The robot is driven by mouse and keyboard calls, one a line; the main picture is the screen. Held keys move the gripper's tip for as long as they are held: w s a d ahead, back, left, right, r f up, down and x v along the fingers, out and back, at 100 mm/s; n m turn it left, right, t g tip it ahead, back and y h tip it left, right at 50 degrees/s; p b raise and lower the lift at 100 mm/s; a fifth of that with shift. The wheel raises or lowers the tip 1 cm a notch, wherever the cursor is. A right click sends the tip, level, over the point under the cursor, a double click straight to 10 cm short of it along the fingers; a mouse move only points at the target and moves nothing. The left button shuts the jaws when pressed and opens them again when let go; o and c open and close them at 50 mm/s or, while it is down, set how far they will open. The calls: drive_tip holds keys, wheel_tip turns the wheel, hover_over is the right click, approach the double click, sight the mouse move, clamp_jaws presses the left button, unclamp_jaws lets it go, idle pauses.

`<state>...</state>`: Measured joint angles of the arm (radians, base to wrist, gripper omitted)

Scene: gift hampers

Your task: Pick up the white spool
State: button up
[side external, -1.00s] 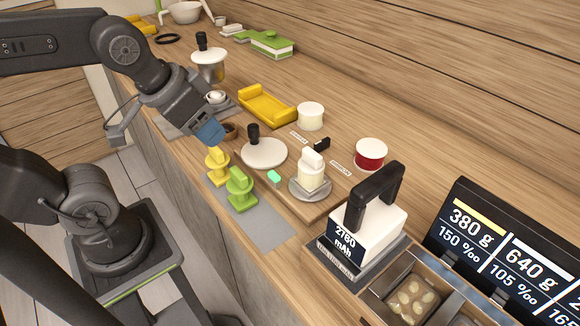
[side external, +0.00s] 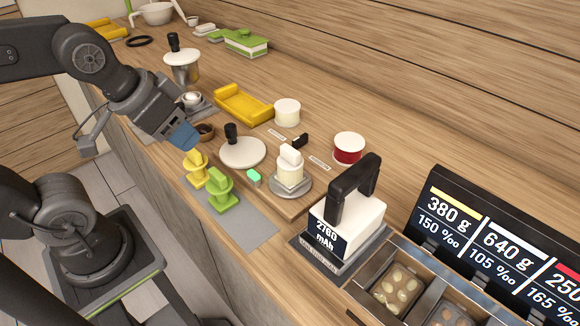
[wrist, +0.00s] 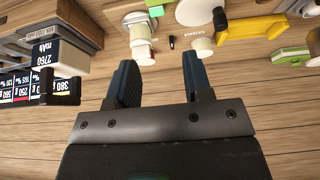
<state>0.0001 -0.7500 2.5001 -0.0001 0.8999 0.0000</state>
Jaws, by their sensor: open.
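The white spool (side external: 287,112) is a short upright white cylinder standing on the counter behind the wooden board, beside the yellow tray (side external: 243,104). In the wrist view a pale cylinder that looks like this spool (wrist: 203,48) shows just beyond the right fingertip, near the yellow tray (wrist: 250,29). My gripper (side external: 183,136) is in the air above the front part of the counter, left of the spool and well apart from it. In the wrist view my gripper (wrist: 160,78) is open with nothing between its fingers.
A red spool (side external: 348,150) stands right of the white one. A white lid with a black knob (side external: 242,152) and a white bottle-like piece (side external: 290,168) stand on the board. Yellow (side external: 195,168) and green (side external: 222,190) pieces stand below my gripper. A tall black-handled block (side external: 345,220) is right.

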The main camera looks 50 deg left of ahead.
drive_tip(key=shift+o, duration=0.3)
drive_tip(key=shift+r, duration=0.1)
drive_tip(key=r+n+g, duration=0.2)
drive_tip(key=n+g, duration=0.4)
drive_tip(key=n, duration=1.2)
hover_over(290, 149)
wheel_tip(290, 149, down, 13)
drive_tip(key=shift+f, duration=0.1)
clamp_jaws()
